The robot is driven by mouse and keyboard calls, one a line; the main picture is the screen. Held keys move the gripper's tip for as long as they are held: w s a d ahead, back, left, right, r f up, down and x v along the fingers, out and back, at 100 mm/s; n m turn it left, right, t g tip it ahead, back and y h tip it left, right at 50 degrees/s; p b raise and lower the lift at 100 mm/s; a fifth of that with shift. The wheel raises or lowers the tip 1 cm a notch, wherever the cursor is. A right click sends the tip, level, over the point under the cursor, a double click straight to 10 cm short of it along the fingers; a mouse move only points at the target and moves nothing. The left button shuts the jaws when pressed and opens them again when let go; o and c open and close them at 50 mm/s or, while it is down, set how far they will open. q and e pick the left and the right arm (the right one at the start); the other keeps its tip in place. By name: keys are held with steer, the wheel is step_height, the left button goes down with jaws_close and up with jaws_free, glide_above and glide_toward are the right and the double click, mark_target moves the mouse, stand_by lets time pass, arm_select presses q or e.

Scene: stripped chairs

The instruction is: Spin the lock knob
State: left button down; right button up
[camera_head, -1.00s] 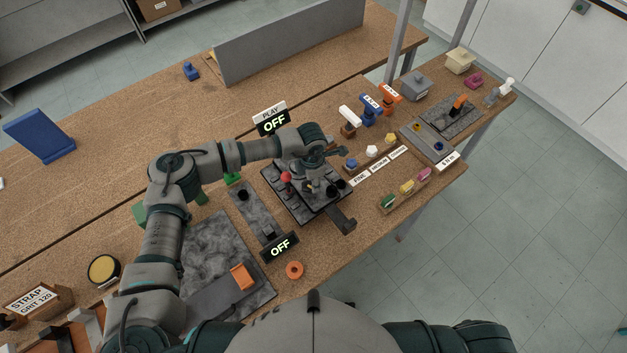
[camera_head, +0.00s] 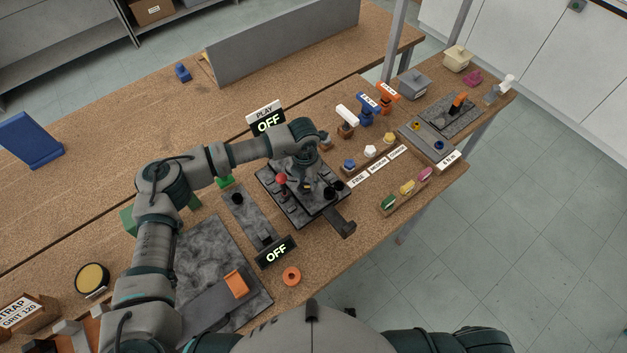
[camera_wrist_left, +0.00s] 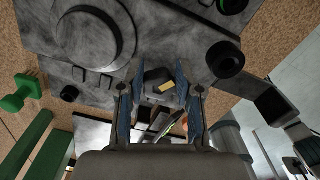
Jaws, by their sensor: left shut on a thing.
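The dark lock knob (camera_wrist_left: 158,82), with a small yellow mark, sits between the fingers of my left gripper (camera_wrist_left: 160,100) in the left wrist view. The fingers are shut on its sides. In the head view my left gripper (camera_head: 307,184) points down onto the dark fixture (camera_head: 290,213), and it hides most of the knob. A red ball (camera_head: 281,178) stands left of the gripper, and black cylinders (camera_head: 329,193) stand to its right. My right gripper is not in view.
A panel reading OFF (camera_head: 276,251) and an orange ring (camera_head: 292,276) lie toward the near edge. Another OFF display (camera_head: 268,122) stands behind the fixture. Colored handles (camera_head: 367,108) and small knobs (camera_head: 371,151) crowd the bench to the right. The floor beyond the bench is clear.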

arm_select(q)
steer(key=c, duration=1.9)
jaws_free()
steer(key=n, duration=0.1)
steer(key=n+b, duration=0.1)
steer(key=n, duration=0.1)
steer(key=s+a+f+n, duration=0.1)
steer(key=shift+n, duration=0.3)
steer(key=n+b, duration=0.1)
steer(key=n, duration=0.2)
steer(key=shift+a+n, duration=0.1)
steer(key=shift+n, duration=0.6)
steer(key=n, duration=0.2)
steer(key=shift+s+a+n, duration=0.1)
steer(key=shift+s+n, duration=0.05)
steer(key=shift+n, duration=0.25)
steer(key=shift+o, duration=0.3)
steer(key=shift+r+n, duration=0.1)
steer(key=shift+n, duration=0.7)
steer(key=shift+s, duration=0.15)
steer(key=shift+d+r, duration=0.15)
steer(key=shift+d, duration=0.1)
steer(key=shift+a, duration=0.1)
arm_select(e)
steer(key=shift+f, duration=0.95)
arm_select(q)
steer(key=shift+w+a+r, duration=0.1)
steer(key=shift+w+r, duration=0.15)
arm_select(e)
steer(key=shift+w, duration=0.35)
